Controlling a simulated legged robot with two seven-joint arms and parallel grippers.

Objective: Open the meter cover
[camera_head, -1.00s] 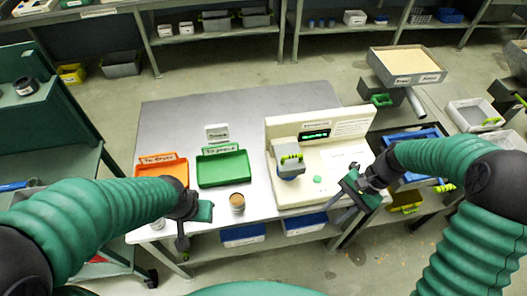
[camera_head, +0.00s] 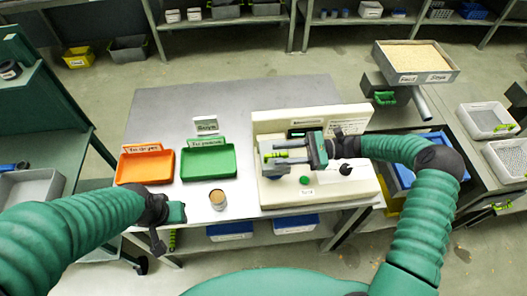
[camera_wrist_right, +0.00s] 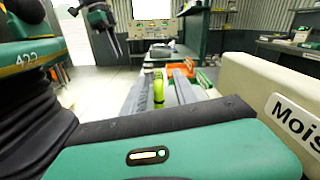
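The cream moisture meter (camera_head: 345,190) stands at the right of the metal table, its display partly hidden by my right arm. Its grey cover (camera_head: 273,171) is at the meter's left side, down and mostly hidden by my gripper. The cover's lime handle (camera_head: 275,155) also shows in the right wrist view (camera_wrist_right: 158,88). My right gripper (camera_head: 275,152) points left over the meter, its fingers apart on either side of the handle, with a gap visible in the wrist view. My left gripper (camera_head: 172,222) hangs by the table's front left edge; its fingers are unclear.
An orange tray (camera_head: 145,167) and a green tray (camera_head: 208,161) lie left of the meter. A small cup (camera_head: 217,199) stands near the table's front edge. A green button (camera_head: 304,180) is on the meter's base. A sample bin (camera_head: 415,60) stands at the back right.

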